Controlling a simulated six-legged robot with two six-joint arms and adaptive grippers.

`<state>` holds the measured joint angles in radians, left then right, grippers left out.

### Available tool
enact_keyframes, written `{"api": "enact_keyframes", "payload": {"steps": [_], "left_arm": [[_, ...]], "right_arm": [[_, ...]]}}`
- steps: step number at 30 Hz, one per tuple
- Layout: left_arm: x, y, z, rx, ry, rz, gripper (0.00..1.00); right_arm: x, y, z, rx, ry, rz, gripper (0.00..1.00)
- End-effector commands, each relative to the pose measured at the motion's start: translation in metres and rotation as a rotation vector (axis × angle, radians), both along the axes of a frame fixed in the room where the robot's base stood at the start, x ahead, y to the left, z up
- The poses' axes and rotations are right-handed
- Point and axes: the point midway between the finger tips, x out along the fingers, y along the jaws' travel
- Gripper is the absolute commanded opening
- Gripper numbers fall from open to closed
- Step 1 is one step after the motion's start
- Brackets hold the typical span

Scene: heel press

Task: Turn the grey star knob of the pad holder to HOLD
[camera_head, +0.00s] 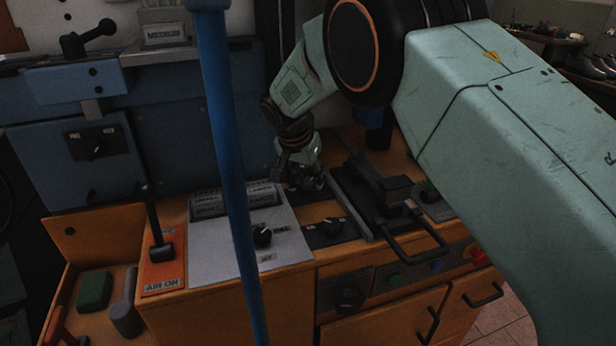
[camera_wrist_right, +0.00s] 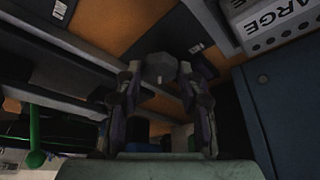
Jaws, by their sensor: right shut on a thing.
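My right gripper (camera_head: 303,182) reaches down behind the grey control panel, and its fingers hide what they hold in the head view. In the right wrist view the gripper (camera_wrist_right: 160,82) has a finger on each side of the grey star knob (camera_wrist_right: 160,67) and is shut on it. The knob looks faceted and dark grey. Its pointer and the HOLD mark cannot be made out. My left gripper is not in view.
A blue pole (camera_head: 232,170) crosses the head view in front of the grey panel (camera_head: 215,255). A dark press plate with a bar handle (camera_head: 420,245) stands right of the gripper. A red AIR ON lever plate (camera_head: 160,265) is at the left. A box marked LARGE (camera_wrist_right: 275,22) is close in the wrist view.

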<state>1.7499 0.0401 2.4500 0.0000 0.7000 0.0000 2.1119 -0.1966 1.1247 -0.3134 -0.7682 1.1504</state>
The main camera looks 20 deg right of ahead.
Motion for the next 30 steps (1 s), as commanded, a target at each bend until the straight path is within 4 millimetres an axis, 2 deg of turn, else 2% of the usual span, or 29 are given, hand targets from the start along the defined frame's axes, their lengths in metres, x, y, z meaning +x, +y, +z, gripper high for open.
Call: {"api": "enact_keyframes", "payload": {"steps": [3, 4, 12, 23, 30], "left_arm": [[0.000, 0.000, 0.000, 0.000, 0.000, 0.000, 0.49], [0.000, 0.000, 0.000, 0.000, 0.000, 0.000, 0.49], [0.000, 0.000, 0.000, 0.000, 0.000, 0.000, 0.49], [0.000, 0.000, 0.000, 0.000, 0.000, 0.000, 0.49], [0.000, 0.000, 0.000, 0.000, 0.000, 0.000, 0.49]], "right_arm": [[-0.002, 0.000, -0.003, 0.001, 0.007, -0.003, 0.07], [-0.002, 0.000, -0.003, 0.001, 0.007, -0.003, 0.40], [-0.001, 0.000, -0.001, 0.001, 0.003, -0.002, 0.61], [-0.001, 0.001, 0.005, 0.001, -0.001, 0.000, 0.61], [-0.013, 0.012, 0.044, -0.001, -0.003, 0.001, 0.61]]}}
